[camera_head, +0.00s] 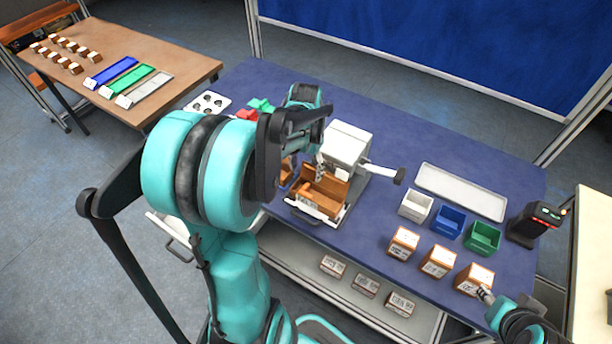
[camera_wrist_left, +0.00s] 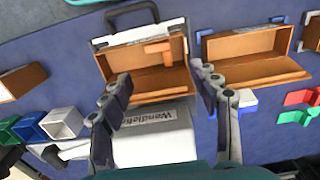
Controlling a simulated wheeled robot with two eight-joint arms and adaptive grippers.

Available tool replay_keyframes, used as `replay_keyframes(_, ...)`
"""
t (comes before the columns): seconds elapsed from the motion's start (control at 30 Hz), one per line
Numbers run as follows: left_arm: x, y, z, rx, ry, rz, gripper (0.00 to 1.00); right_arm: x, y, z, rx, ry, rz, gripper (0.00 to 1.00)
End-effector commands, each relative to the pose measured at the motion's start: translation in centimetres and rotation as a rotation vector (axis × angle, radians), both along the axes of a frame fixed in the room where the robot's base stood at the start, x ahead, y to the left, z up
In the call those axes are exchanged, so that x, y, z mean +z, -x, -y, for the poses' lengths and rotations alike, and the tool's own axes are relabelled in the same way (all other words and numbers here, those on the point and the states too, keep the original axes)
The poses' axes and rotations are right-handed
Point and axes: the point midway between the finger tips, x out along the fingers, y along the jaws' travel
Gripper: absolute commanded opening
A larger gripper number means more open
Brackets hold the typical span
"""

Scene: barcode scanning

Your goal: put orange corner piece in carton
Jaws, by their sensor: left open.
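The orange corner piece (camera_wrist_left: 160,49) lies inside the open brown carton (camera_wrist_left: 150,85) in the left wrist view. The carton (camera_head: 314,202) also shows in the head view, seated in front of the white machine. My left gripper (camera_wrist_left: 165,80) is open and empty, its fingers on either side of the carton's near part in the wrist view. In the head view my left gripper (camera_head: 318,165) hangs over the carton, partly hidden by its arm. My right gripper (camera_head: 486,294) is at the lower right, close to a small closed box (camera_head: 473,279); its jaw state is unclear.
A second open carton (camera_wrist_left: 255,57) stands beside the first. Red (camera_wrist_left: 299,97) and green (camera_wrist_left: 297,117) corner pieces lie near it. The white machine (camera_head: 348,143) has a protruding handle. White, blue and green bins (camera_head: 484,237), a white tray (camera_head: 462,190) and a scanner (camera_head: 535,222) occupy the right side.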

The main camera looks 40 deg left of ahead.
Motion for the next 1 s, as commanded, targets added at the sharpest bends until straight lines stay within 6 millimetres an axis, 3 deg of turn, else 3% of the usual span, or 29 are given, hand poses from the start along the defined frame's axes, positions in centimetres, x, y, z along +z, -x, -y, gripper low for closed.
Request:
replay_keyframes(0.1,2.4,0.0,0.0,0.000,0.000,0.000,0.61,0.7,0.0,0.0,0.000,0.000,0.000,0.40)
replay_keyframes(0.37,4.8,0.1,0.7,-0.004,-0.007,0.015,0.61,1.1,0.0,0.0,0.000,0.000,0.000,0.40)
replay_keyframes(0.47,5.9,0.6,2.8,-0.019,-0.027,0.065,0.61,1.1,0.0,0.0,0.000,0.000,0.000,0.40)
replay_keyframes(0.63,8.1,2.5,8.7,-0.054,-0.069,0.236,0.61,1.1,0.0,0.0,0.000,0.000,0.000,0.40)
replay_keyframes(0.8,9.0,5.0,14.0,-0.086,-0.074,0.426,0.61,1.1,0.0,0.0,0.000,0.000,0.000,0.40)
replay_keyframes(1.0,8.8,7.0,17.4,-0.105,-0.049,0.577,0.61,1.1,0.0,0.0,0.000,0.000,0.000,0.40)
